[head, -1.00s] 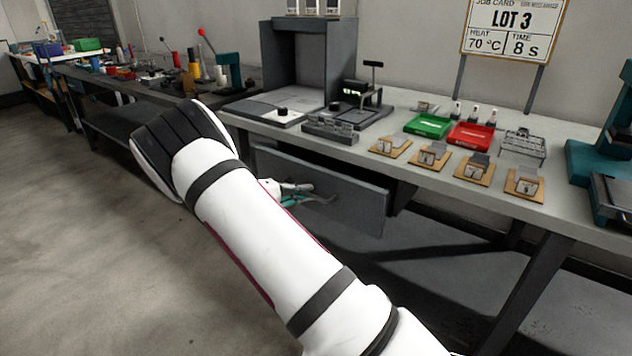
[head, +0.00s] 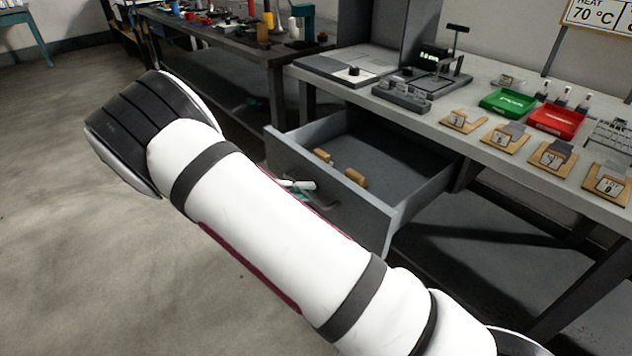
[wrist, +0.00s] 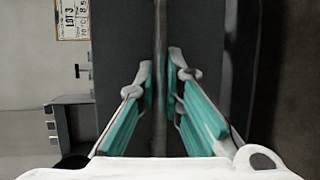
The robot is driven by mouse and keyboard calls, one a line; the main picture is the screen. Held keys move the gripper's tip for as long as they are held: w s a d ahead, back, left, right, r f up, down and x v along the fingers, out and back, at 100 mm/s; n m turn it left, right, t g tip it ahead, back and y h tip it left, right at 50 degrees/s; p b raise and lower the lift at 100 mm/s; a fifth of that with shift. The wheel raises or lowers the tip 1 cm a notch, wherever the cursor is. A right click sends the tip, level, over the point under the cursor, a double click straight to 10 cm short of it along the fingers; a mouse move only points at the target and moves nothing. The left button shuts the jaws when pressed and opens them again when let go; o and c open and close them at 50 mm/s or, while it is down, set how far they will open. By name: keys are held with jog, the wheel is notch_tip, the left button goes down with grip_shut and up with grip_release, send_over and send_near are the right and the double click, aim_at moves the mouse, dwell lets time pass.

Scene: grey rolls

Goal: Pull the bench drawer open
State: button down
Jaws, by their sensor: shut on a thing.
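The grey bench drawer (head: 376,222) stands well out from under the bench in the head view, its inside showing. Several tan, wooden-looking pieces (head: 356,177) lie in it. My gripper (head: 300,187) is at the drawer front, mostly hidden behind my white arm. In the wrist view my gripper (wrist: 160,88) has its teal-lined fingers on either side of the drawer's bar handle (wrist: 160,40), shut on it. The dark drawer front (wrist: 205,40) lies right behind the handle.
A second bench (head: 240,40) stands at the back left. Open floor (head: 70,230) lies to the left.

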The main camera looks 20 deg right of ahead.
jog(key=shift+s+a, duration=0.1)
jog(key=shift+a, duration=0.3)
jog(key=c, duration=2)
grip_release()
jog(key=shift+o, duration=0.2)
jog(key=a+r, duration=0.2)
jog(key=a, duration=0.9)
jog(key=shift+w+a, duration=0.3)
jog(key=shift+a, duration=0.1)
jog(key=shift+r, duration=0.1)
jog(key=shift+r, duration=0.1)
